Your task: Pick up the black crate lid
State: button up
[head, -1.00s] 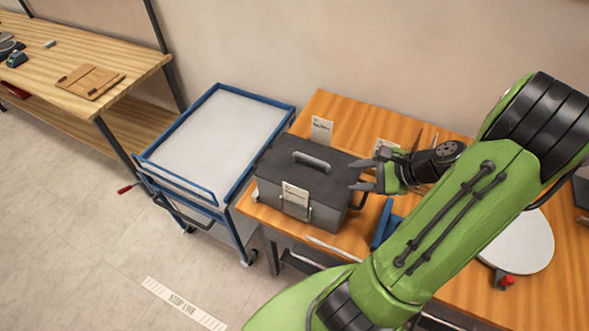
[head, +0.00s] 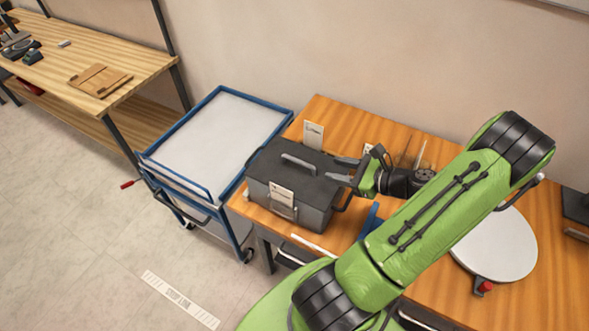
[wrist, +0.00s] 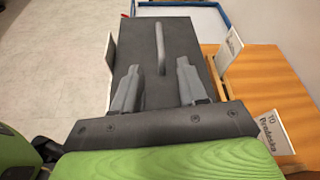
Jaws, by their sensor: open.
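The black crate lid (head: 310,171) lies on top of a dark crate (head: 317,218) on the wooden table. A raised grey bar handle (head: 300,163) runs along the middle of the lid. In the wrist view the lid (wrist: 194,42) and its handle (wrist: 161,48) lie ahead of the fingers, with the handle between their lines. My gripper (head: 343,168) is open and empty at the lid's right end, its fingers pointing left along the handle. In the wrist view my gripper (wrist: 158,84) shows two spread grey fingers over the lid. I cannot tell whether they touch it.
A blue-framed cart (head: 225,135) stands left of the table (head: 405,143). Small label cards (head: 313,135) stand behind the crate. A blue object (head: 370,220) and a round white plate (head: 497,245) lie right of it. A wooden bench (head: 125,70) stands far left.

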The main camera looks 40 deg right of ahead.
aim_at(302, 162)
jog(key=p+x, duration=0.1)
jog(key=x, duration=1.2)
jog(key=shift+w+f, duration=0.1)
jog(key=shift+w, duration=0.2)
jog(key=shift+s, duration=0.1)
jog(key=shift+c, duration=1.1)
grip_shut()
